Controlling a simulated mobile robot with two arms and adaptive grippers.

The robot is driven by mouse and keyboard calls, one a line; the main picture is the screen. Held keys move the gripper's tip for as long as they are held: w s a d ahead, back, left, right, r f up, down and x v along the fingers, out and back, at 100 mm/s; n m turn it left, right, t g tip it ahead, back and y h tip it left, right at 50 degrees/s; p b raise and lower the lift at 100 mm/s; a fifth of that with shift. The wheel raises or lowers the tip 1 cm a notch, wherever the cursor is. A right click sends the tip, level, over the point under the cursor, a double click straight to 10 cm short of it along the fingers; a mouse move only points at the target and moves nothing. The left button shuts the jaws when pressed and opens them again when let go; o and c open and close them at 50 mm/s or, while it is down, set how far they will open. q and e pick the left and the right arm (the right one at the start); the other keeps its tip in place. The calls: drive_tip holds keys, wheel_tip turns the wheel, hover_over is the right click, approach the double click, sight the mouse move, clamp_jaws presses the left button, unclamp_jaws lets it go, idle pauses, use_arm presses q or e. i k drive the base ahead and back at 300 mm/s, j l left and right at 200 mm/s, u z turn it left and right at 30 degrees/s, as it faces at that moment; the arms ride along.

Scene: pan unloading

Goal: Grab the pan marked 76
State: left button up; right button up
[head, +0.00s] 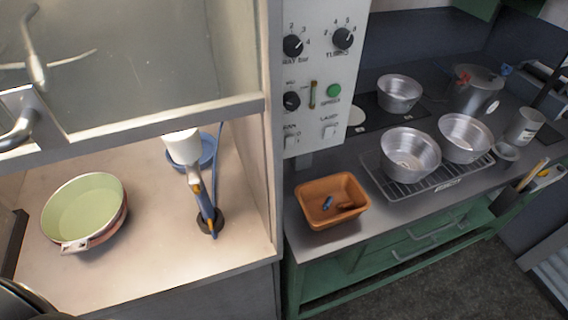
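A round pan (84,207) with a pale green inside and a reddish outside lies on the light counter at the left, under the raised glass-fronted hood. A small pale tab or short handle sticks out at its front edge. I cannot read any number on it. Several metal pots stand on the right counter, including one on the rack (410,158), one beside it (465,137) and one behind (398,93). No 76 is readable on them. Neither of my grippers shows in this view.
A glass-fronted hood (150,60) hangs over the left counter (150,265). A blue and yellow upright fixture (207,205) stands right of the pan, near a blue bowl (207,150). A control panel (318,70) divides the counters. An orange tray (333,216) holds small items.

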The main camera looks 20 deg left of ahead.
sight(84, 208)
drive_tip(key=u, duration=2)
drive_tip(key=i+j+z, duration=0.2)
drive_tip(key=j, duration=0.25)
drive_tip(key=k+l, duration=0.05)
drive_tip(key=k, duration=0.05)
